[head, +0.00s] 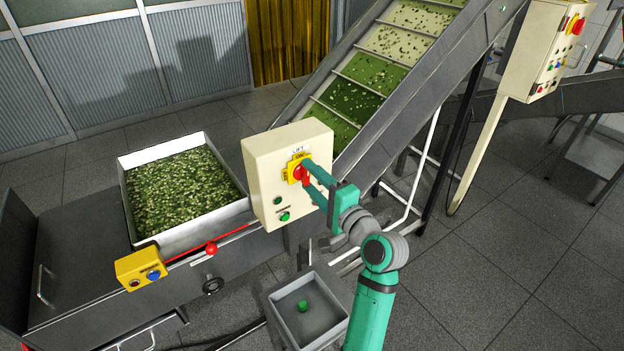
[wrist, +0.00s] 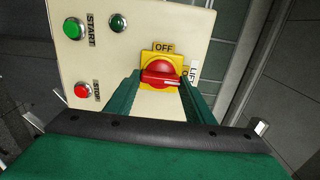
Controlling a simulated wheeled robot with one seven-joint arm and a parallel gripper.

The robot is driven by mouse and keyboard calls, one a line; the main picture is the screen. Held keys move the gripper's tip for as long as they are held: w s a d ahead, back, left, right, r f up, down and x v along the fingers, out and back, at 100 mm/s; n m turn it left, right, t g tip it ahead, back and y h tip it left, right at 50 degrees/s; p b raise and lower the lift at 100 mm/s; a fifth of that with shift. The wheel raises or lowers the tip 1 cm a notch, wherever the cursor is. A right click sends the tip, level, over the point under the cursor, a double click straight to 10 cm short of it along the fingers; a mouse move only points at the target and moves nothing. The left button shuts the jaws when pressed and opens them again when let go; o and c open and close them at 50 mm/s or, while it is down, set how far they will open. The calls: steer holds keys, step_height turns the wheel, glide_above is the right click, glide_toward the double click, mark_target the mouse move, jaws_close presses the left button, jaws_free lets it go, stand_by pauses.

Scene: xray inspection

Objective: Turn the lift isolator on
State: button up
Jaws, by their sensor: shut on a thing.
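The lift isolator is a red rotary knob (wrist: 160,72) on a yellow plate (wrist: 150,50), on the front of a cream control box (head: 262,160). The knob also shows in the head view (head: 299,172), under the LIFT label. In the wrist view its handle lies roughly level, across from the OFF mark at the plate's top and pointing toward the LIFT label side. My gripper (head: 307,174) is at the knob, its fingers on either side of the handle, shut on it. The fingertips partly hide the knob and plate in the head view.
Green START (wrist: 72,28) and red STOP (wrist: 82,90) buttons and a green lamp (wrist: 117,22) share the box face. A bin of green pieces (head: 160,240) stands left. An inclined conveyor (head: 360,85) rises behind. A grey tray (head: 335,320) sits below.

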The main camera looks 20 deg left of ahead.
steer(key=o, duration=1.1)
steer(key=shift+w, duration=0.1)
steer(key=shift+c, duration=0.2)
steer(key=v, duration=1.1)
